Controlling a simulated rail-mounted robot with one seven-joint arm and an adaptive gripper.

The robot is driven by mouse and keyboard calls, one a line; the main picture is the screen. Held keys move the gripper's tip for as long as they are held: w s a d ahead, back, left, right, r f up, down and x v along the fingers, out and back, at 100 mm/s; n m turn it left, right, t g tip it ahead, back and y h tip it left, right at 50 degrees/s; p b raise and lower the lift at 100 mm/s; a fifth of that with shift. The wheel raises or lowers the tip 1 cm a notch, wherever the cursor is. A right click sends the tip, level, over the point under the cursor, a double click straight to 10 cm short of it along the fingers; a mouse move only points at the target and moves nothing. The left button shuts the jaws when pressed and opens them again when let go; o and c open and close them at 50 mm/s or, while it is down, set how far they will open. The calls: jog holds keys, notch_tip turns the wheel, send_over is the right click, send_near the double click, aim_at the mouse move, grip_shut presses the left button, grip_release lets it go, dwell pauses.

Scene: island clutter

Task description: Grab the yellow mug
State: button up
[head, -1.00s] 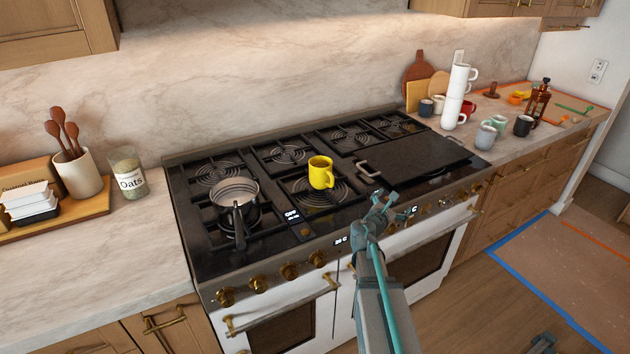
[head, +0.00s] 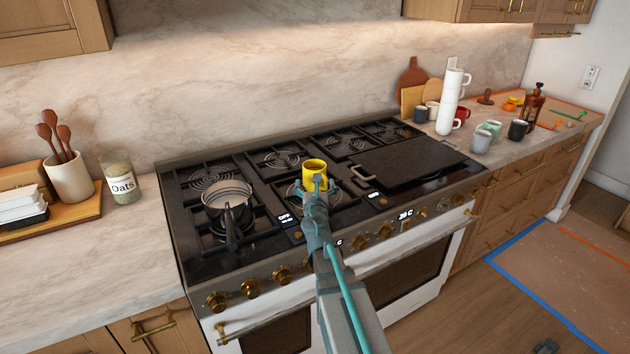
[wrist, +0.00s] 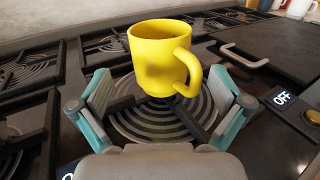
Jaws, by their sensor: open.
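The yellow mug (head: 314,169) stands upright on a front burner near the middle of the stove in the head view. In the wrist view the yellow mug (wrist: 160,55) is straight ahead, with its handle to the right and towards me. My gripper (head: 318,184) is in front of the mug and hides its lower part in the head view. In the wrist view my gripper (wrist: 162,100) is open, its teal fingers spread wide to the left and right. The mug appears just beyond and between the fingertips; I see no contact.
A saucepan (head: 228,204) stands on the burner to the left. A dark griddle (head: 406,167) with a metal handle covers the right burners. White stacked mugs (head: 450,103) and other mugs stand on the right counter. A utensil crock (head: 70,178) is at the far left.

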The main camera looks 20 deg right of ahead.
jog(key=shift+p+x, duration=0.3)
jog(key=shift+x, duration=2.45)
jog(key=shift+c, duration=0.2)
jog(key=c, duration=1.3)
jog(key=shift+o, duration=0.2)
jog(key=shift+r, duration=0.15)
